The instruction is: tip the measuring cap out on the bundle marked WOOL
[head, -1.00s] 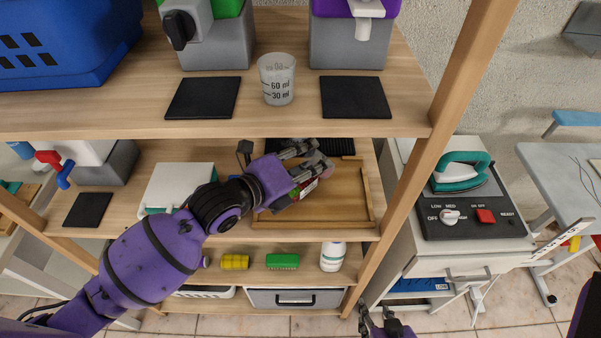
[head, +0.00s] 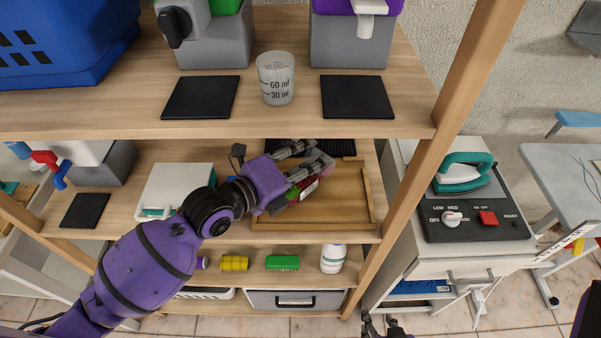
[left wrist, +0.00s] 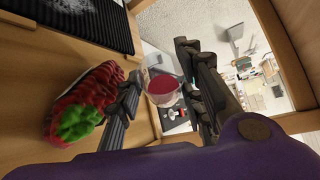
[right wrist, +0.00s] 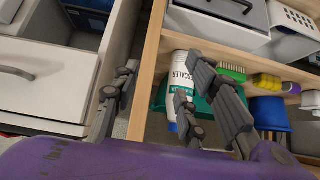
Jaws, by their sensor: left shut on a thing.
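My left gripper (head: 307,160) is over the wooden tray (head: 345,200) on the middle shelf. In the left wrist view its fingers (left wrist: 160,90) are shut on a small clear measuring cap (left wrist: 163,90) holding red liquid. The cap's tilt is hard to judge. A dark red bundle with a green tie (left wrist: 85,112) lies beside the fingers, apart from the cap. In the head view the bundle (head: 303,190) is partly hidden by my gripper; no WOOL marking is legible. My right gripper (right wrist: 163,82) is open and empty, low beside the shelf.
A dark ribbed mat (head: 335,147) lies behind the tray. A clear measuring cup (head: 276,80) stands on the shelf above, between two black pads. A white scaler bottle (head: 332,258) and brushes are below. The wooden post (head: 450,110) bounds the right side.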

